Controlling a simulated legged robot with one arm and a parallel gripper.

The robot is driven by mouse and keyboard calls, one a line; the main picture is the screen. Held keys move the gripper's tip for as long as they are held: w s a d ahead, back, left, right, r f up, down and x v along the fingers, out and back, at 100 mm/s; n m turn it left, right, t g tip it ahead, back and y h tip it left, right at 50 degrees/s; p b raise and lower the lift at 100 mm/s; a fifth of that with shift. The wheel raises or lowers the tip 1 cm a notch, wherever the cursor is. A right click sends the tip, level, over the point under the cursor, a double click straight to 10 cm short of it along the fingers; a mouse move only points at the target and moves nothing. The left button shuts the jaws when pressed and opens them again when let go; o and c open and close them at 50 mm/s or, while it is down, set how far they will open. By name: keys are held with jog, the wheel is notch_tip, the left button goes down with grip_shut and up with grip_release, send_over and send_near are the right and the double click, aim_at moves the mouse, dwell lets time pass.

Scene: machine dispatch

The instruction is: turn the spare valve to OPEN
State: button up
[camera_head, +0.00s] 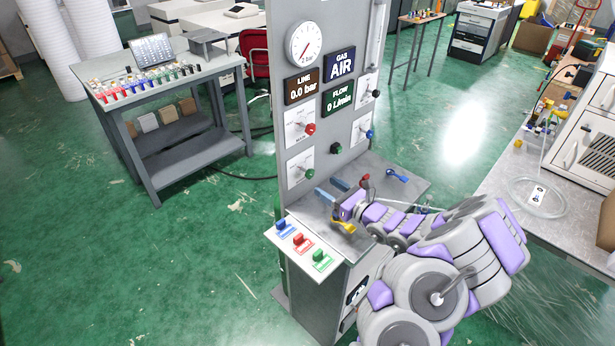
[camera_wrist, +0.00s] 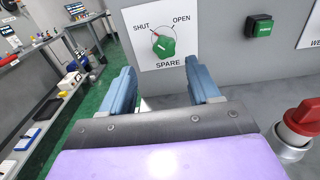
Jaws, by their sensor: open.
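The spare valve is a green knob (camera_wrist: 163,46) on a white plate marked SHUT, OPEN and SPARE in the wrist view. Its pointer appears to lean up and left, toward SHUT. In the head view the same knob (camera_head: 309,174) is on the lower left plate of the grey panel. My gripper (camera_wrist: 162,88) has two blue fingers spread wide apart with nothing between them. The knob lies ahead of the gap, apart from the fingers. In the head view my gripper (camera_head: 332,190) is low over the bench ledge, in front of the panel.
A green button (camera_wrist: 260,26) is on the panel right of the spare plate. A red knob (camera_wrist: 300,122) stands close at the right. The panel also bears a gauge (camera_head: 304,44) and a red valve knob (camera_head: 310,128). Coloured blocks lie on a white tray (camera_head: 282,243) in front.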

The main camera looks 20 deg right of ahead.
aim_at(312, 175)
jog(key=x, duration=0.2)
jog(key=b+x, duration=0.1)
jog(key=x, duration=0.5)
jog(key=shift+w+d+f, duration=0.25)
jog(key=shift+d, duration=0.05)
jog(key=shift+w+a+r, duration=0.15)
jog(key=shift+w+a, duration=0.25)
jog(key=shift+w, duration=0.1)
jog(key=shift+d, duration=0.5)
jog(key=shift+c, duration=1.1)
jog(key=shift+a, duration=0.35)
jog(key=c, duration=0.6)
jog(key=shift+d, duration=0.1)
jog(key=shift+c, duration=1.1)
